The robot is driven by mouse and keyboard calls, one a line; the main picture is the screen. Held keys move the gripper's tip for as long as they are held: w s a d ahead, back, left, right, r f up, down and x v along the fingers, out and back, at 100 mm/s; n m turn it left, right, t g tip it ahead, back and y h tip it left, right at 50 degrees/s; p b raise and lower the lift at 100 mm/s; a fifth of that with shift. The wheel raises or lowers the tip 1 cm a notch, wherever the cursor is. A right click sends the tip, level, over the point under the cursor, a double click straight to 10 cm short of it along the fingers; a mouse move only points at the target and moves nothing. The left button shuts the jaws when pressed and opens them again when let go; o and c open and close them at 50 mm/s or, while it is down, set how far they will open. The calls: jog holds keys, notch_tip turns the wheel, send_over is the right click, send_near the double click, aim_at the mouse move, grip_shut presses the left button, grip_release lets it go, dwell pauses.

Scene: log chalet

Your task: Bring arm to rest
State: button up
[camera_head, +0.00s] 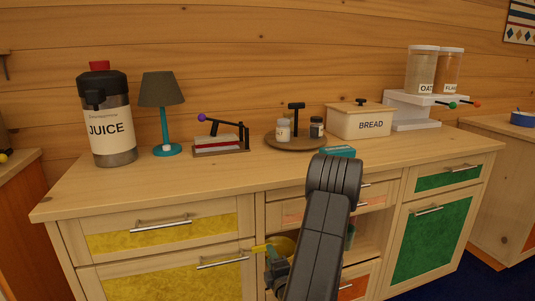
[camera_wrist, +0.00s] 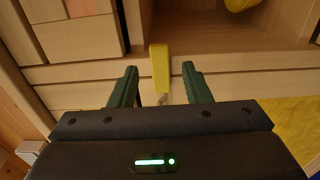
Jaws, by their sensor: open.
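My dark arm (camera_head: 325,225) reaches down in front of the wooden cabinet (camera_head: 405,165). My gripper (camera_head: 271,253) is low at the cabinet front, beside an open cubby. In the wrist view my gripper (camera_wrist: 160,69) has its two green fingers apart. A yellow handle (camera_wrist: 160,66) shows between and beyond the fingertips, with clear gaps on both sides. The handle sticks out over the cubby's edge, and a rounded yellow thing (camera_head: 283,245) lies in the cubby behind it. My arm hides part of the cubby.
On the counter stand a juice dispenser (camera_head: 108,120), a lamp (camera_head: 162,105), a round tray (camera_head: 285,143), a bread box (camera_head: 360,121) and a cereal dispenser (camera_head: 420,97). A teal box (camera_head: 338,151) lies behind my arm. Drawer handles (camera_head: 162,224) stick out from the front.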

jog(key=shift+w+a+f+m+p, duration=0.1)
jog(key=shift+w+a+m+p, duration=0.25)
jog(key=shift+m, duration=0.6)
jog(key=shift+w+f+m+p, duration=0.15)
jog(key=shift+w+m, duration=0.4)
jog(key=shift+m, duration=0.35)
jog(key=shift+w+a+f+m+p, duration=0.15)
jog(key=shift+w+m, duration=0.3)
jog(key=shift+m, duration=0.5)
